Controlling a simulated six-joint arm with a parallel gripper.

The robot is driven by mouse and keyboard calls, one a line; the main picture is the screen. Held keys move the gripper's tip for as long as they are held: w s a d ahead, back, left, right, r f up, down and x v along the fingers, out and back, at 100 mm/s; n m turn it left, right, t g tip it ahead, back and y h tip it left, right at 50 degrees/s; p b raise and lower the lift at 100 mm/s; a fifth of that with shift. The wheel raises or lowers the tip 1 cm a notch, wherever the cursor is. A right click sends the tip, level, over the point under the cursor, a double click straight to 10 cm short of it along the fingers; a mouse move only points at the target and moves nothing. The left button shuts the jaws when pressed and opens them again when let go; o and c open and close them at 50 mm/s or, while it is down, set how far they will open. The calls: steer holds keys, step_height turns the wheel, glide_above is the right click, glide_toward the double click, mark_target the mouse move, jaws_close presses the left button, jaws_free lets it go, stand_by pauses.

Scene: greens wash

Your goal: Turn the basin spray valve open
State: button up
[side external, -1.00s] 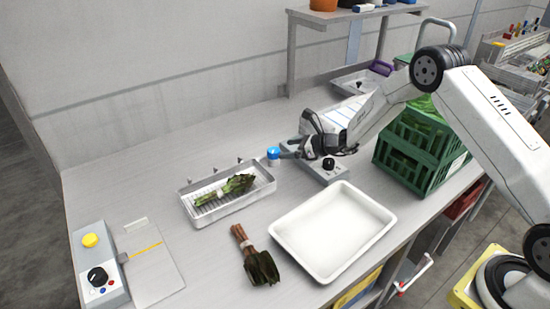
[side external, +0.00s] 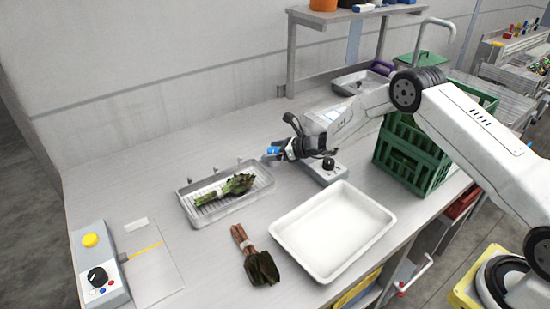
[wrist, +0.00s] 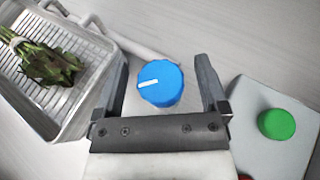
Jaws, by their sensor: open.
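The spray valve is a round blue knob (wrist: 161,83) with a white pointer line, near the centre of the wrist view. It also shows in the side view (side external: 272,151), partly covered by my gripper. My gripper (wrist: 163,75) is open, with one finger on each side of the knob and a visible gap to both. The wash basin (side external: 187,208) is a shallow metal tray with a drain rack, left of the knob. A bunch of leafy greens (side external: 225,187) lies in it.
A control box with a green button (wrist: 277,124) stands right of the knob. A white tray (side external: 372,247) and a second bunch of greens (side external: 258,262) are in front. Green crates (side external: 408,150) stand right. A box with a yellow button (side external: 90,240) is at left.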

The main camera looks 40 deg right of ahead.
jaws_close()
steer(key=shift+n+g+y, duration=0.3)
steer(key=shift+n+y, duration=0.1)
steer(key=shift+n, duration=0.1)
steer(key=shift+n+g+y, duration=1.2)
steer(key=shift+n+y, duration=0.1)
steer(key=shift+n, duration=0.1)
steer(key=shift+n+g+y, duration=0.8)
steer(key=shift+n+g, duration=0.4)
steer(key=shift+a+n+g+y, duration=0.1)
steer(key=shift+n+g+y, duration=0.2)
steer(key=shift+n+g, duration=0.45)
jaws_free()
